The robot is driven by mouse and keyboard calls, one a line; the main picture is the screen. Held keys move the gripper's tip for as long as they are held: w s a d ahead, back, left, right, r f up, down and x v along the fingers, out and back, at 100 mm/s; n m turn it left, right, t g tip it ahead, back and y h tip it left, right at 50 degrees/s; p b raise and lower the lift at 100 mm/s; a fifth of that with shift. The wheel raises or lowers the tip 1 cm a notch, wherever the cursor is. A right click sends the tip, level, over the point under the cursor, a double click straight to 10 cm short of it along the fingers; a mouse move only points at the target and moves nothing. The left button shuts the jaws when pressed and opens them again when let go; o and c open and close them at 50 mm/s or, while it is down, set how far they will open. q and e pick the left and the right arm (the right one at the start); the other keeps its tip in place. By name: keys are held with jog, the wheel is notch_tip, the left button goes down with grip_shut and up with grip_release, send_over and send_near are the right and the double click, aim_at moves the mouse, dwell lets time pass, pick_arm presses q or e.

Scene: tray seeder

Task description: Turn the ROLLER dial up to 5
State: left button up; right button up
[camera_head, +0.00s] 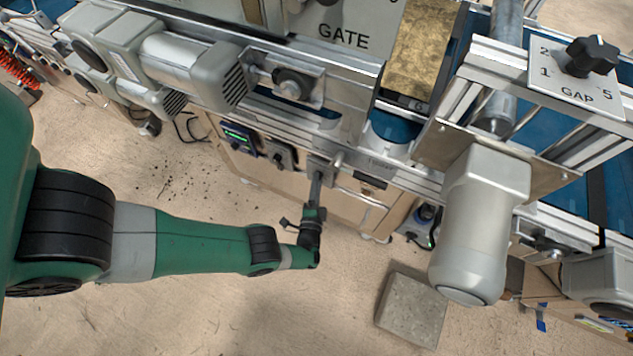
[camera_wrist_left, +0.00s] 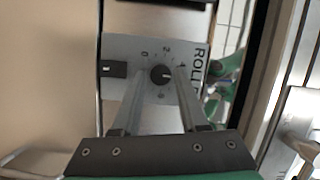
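The ROLLER dial (camera_wrist_left: 161,75) is a round black knob on a grey plate (camera_wrist_left: 122,50) in the left wrist view. Numbers ring it, and a pale mark on its face seems to point right in the picture. The letters "ROLL" show beside it, with the rest hidden by a finger. My left gripper (camera_wrist_left: 162,78) is open, one fingertip on each side of the dial, with what look like narrow gaps. In the head view my left gripper (camera_head: 318,178) reaches the machine's front panel and hides the dial. My right gripper is in neither view.
A GATE panel (camera_head: 345,38) and a GAP plate with a black knob (camera_head: 592,56) sit higher on the machine. A small display (camera_head: 238,134) is left of my gripper. A grey motor housing (camera_head: 480,225) juts out at right. A stone slab (camera_head: 411,308) lies on the floor.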

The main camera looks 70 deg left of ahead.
pick_arm(q)
jog(key=shift+o, duration=1.2)
jog(key=shift+d, duration=0.1)
jog(key=p+v, duration=0.1)
jog(key=v, duration=1)
jog(key=shift+d, duration=0.2)
jog(key=shift+s, duration=0.1)
